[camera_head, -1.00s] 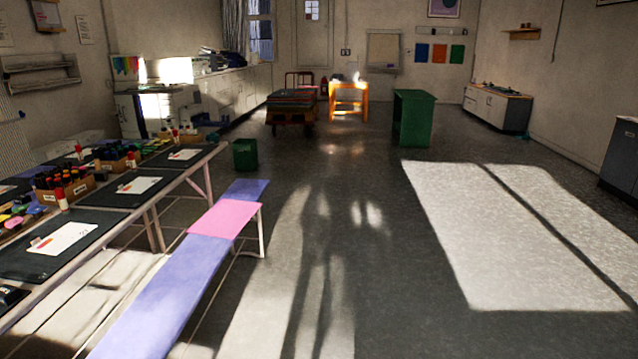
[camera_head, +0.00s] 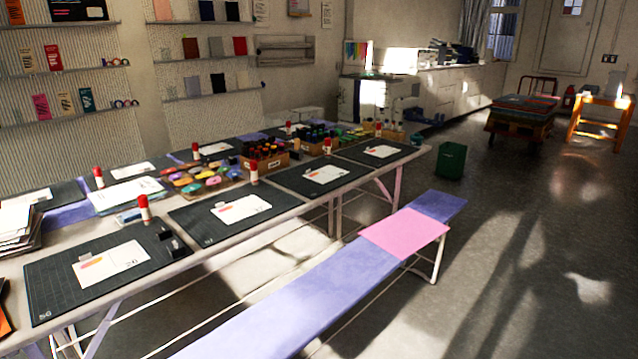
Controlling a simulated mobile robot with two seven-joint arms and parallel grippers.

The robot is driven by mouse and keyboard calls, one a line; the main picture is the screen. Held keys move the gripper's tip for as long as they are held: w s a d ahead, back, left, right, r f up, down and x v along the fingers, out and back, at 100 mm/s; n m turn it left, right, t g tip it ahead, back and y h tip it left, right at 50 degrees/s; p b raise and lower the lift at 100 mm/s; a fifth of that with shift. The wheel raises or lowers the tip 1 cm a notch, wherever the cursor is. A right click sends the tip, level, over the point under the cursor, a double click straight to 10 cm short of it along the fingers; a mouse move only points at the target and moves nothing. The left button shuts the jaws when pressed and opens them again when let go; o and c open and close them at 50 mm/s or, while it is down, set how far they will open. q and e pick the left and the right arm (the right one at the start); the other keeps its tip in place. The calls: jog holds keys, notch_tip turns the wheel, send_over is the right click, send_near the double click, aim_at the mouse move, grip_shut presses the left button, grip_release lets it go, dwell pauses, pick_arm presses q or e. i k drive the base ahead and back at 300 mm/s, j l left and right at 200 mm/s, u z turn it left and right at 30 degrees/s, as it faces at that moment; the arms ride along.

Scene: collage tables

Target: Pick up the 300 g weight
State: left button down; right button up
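I cannot make out any thing marked as a 300 g weight in this view. Two small black objects (camera_head: 172,239) sit at the right side of the nearest dark cutting mat (camera_head: 62,290) on the long table (camera_head: 205,250). They are too small to identify. Neither of my grippers is in view.
The table holds several mats with white cards, red-capped glue sticks (camera_head: 144,208), colored pieces (camera_head: 200,180) and a box of dark bottles (camera_head: 265,160). A purple bench (camera_head: 310,300) with a pink cloth (camera_head: 405,232) runs along its front. Open floor (camera_head: 510,270) lies to the right.

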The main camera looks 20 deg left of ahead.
aim_at(165, 233)
jog(key=i+u, duration=0.15)
jog(key=u, duration=0.3)
jog(key=i+l+u, duration=0.15)
jog(key=u, duration=0.25)
jog(key=i+l+u, duration=0.15)
jog(key=u, duration=0.3)
jog(key=i+l+u, duration=0.1)
jog(key=u, duration=0.35)
jog(key=i+l+u, duration=0.1)
jog(key=u, duration=0.35)
jog(key=l+u, duration=0.15)
jog(key=u, duration=0.25)
jog(key=i+l, duration=0.05)
